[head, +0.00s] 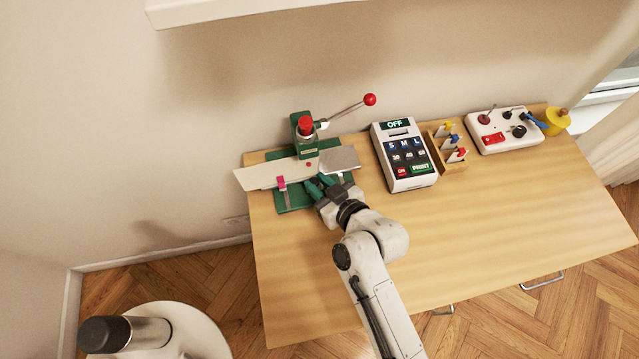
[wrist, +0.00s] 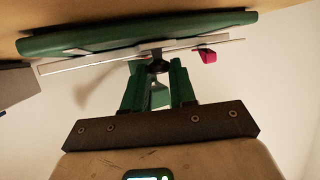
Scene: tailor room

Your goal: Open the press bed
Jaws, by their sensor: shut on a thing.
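The green press (head: 306,140) stands at the left back of the table, with a red cap on top and a lever ending in a red ball. Its bed has a green base (head: 290,199), a pale flat piece (head: 262,176) to the left and a grey plate (head: 341,159) to the right. My gripper (head: 321,184) is at the front edge of the bed. In the wrist view its green fingers (wrist: 158,80) are shut on a small dark knob (wrist: 157,66) by the edge of the thin plate. The arm partly hides the bed's front.
A pink clip (head: 282,183) sits on the pale piece. Right of the press stand a keypad box (head: 404,157) reading OFF, a wooden rack (head: 449,146) and a white control box (head: 503,130). The table front (head: 480,220) is clear.

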